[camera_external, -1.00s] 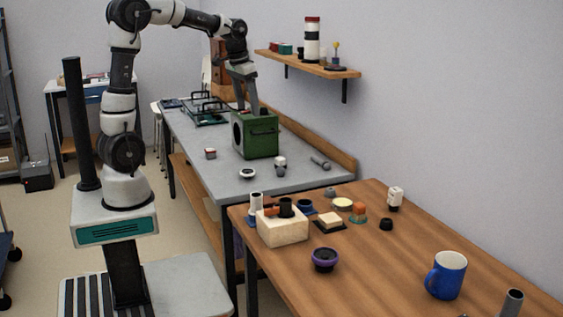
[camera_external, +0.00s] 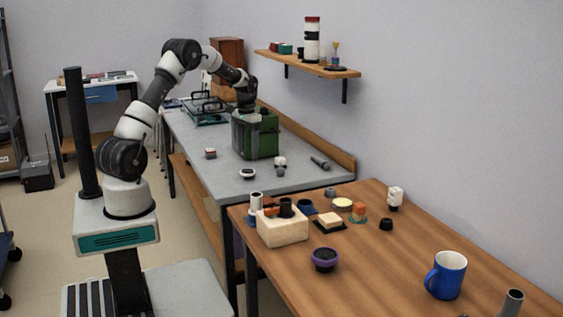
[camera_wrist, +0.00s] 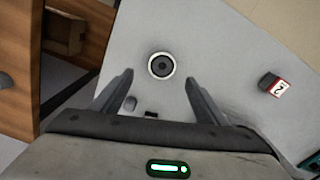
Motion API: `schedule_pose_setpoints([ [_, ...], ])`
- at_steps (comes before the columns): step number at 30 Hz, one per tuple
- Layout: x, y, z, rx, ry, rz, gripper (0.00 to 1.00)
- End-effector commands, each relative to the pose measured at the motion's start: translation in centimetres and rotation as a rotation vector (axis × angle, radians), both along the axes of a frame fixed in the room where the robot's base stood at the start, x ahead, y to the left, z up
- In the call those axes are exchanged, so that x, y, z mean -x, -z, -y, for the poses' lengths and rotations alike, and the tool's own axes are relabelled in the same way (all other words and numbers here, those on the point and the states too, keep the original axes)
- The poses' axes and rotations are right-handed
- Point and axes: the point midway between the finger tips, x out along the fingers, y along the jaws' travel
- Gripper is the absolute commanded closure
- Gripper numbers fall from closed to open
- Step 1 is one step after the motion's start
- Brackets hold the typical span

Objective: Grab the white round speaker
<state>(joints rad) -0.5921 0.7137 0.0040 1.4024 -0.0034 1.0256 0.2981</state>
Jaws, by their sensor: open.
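The white round speaker (camera_external: 248,173), a white ring with a dark centre, lies on the near part of the grey table (camera_external: 215,179). The speaker also shows in the wrist view (camera_wrist: 161,65), just beyond and between my fingertips, not enclosed by them. My gripper (camera_wrist: 160,82) is open and empty, its two fingers spread apart. In the external view my gripper (camera_external: 249,130) points down in front of the green box, behind and above the speaker; where its fingertips end is hard to make out there.
The green box (camera_external: 265,140) stands close to my gripper. A small red-and-white block (camera_external: 210,153), a small white-and-grey item (camera_external: 280,164) and a grey cylinder (camera_external: 320,162) lie around the speaker. The wooden table (camera_external: 385,275) in front is cluttered. The tabletop immediately around the speaker is clear.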

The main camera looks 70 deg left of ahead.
Motion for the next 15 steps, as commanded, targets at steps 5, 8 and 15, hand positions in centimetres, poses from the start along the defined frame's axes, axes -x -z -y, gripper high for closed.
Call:
schedule_pose_setpoints([
  [5, 0.0, 2.7, 0.0, 0.0, 0.0, -0.001, 0.33],
  [8, 0.0, 3.1, 0.0, 0.0, 0.0, 0.0, 0.33],
  [15, 0.5, 5.3, -0.2, 0.002, -0.001, -0.003, 0.33],
])
